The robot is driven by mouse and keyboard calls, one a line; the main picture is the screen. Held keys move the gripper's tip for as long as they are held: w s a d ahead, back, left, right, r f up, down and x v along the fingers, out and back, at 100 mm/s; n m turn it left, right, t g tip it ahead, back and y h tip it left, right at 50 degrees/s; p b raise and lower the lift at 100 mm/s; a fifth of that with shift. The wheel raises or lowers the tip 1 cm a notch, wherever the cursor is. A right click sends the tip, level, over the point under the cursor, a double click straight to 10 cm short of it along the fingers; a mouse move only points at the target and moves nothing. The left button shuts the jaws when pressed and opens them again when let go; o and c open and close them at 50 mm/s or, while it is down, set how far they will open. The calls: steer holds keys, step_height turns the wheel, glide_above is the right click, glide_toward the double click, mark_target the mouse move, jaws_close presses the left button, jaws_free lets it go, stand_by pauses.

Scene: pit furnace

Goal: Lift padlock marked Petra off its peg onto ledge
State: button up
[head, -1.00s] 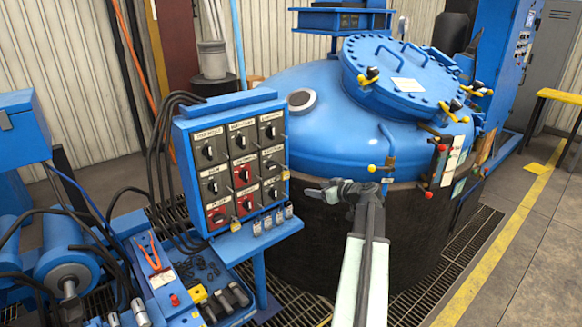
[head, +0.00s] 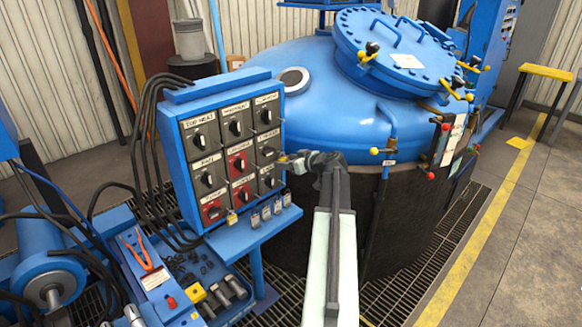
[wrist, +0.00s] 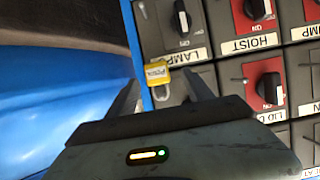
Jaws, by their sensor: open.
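A yellow padlock (wrist: 157,73) hangs by its grey shackle beside the switch marked LAMP; its small label appears to read Petra. In the head view the padlock (head: 283,159) is a small yellow patch at the panel's right edge. My gripper (wrist: 162,84) is open, with one finger on each side of the padlock; I cannot tell whether either touches it. In the head view my gripper (head: 292,161) is at the panel's right side. The peg is not clearly seen. The blue ledge (head: 240,238) juts out below the panel.
The blue switch panel (head: 180,178) has rows of black knobs. The furnace (head: 330,85) stands close behind my arm. A tool tray (head: 215,280) lies lower left.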

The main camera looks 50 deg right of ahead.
steer(key=x, duration=0.2)
steer(key=shift+w+d+f+b, duration=0.25)
steer(key=shift+w+b, duration=0.1)
jaws_close()
steer(key=shift+r+p, duration=0.45)
steer(key=shift+s+a, duration=0.1)
steer(key=shift+s, duration=0.15)
steer(key=s, duration=0.5)
steer(key=shift+s+a, duration=0.15)
steer(key=shift+s, duration=0.1)
stand_by(1.0)
